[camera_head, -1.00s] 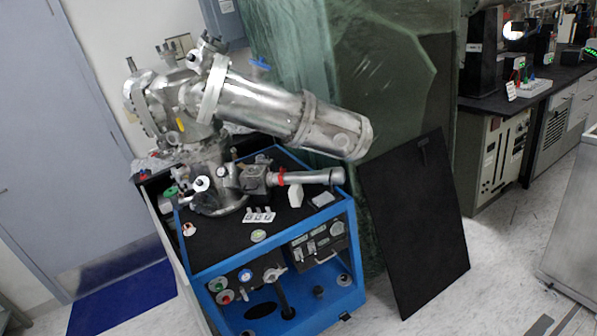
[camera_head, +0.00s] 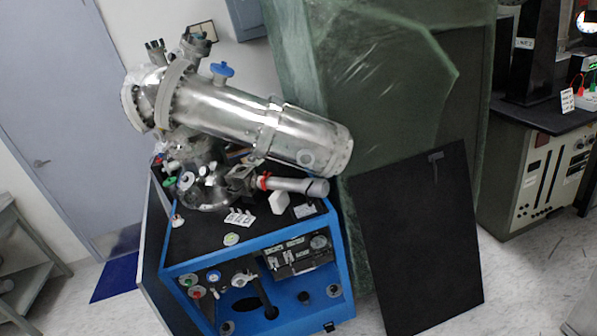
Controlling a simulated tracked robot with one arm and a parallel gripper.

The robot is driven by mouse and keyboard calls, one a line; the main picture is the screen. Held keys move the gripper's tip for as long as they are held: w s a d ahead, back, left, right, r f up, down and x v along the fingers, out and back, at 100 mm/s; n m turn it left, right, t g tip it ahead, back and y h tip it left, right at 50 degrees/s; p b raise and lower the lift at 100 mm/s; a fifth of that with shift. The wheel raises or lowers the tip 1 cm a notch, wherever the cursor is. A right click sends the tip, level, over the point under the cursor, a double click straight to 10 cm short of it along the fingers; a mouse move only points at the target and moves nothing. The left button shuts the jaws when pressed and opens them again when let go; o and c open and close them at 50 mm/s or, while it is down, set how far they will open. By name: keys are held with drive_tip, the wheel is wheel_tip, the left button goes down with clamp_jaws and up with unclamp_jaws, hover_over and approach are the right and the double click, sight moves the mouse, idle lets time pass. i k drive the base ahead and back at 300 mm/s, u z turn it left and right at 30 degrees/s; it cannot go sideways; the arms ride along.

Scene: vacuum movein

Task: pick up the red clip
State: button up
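The red clip (camera_head: 264,181) sits around a silver horizontal pipe (camera_head: 295,186), close to where the pipe joins the metal fittings. The pipe lies low over the black top of the blue cart (camera_head: 342,270), under the large silver cylinder (camera_head: 225,112). The clip looks small from here, and its far side is hidden by the pipe. My gripper is not in view.
A black panel (camera_head: 420,240) leans to the right of the cart, before a green wrapped object (camera_head: 350,80). A grey shelf (camera_head: 30,260) is at the left. Floor at the lower right is clear.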

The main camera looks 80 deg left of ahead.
sight(266, 174)
drive_tip(key=u, duration=0.05)
drive_tip(key=i, duration=2.05)
drive_tip(key=u, duration=4.05)
drive_tip(key=i, duration=1.4)
drive_tip(key=u, duration=0.05)
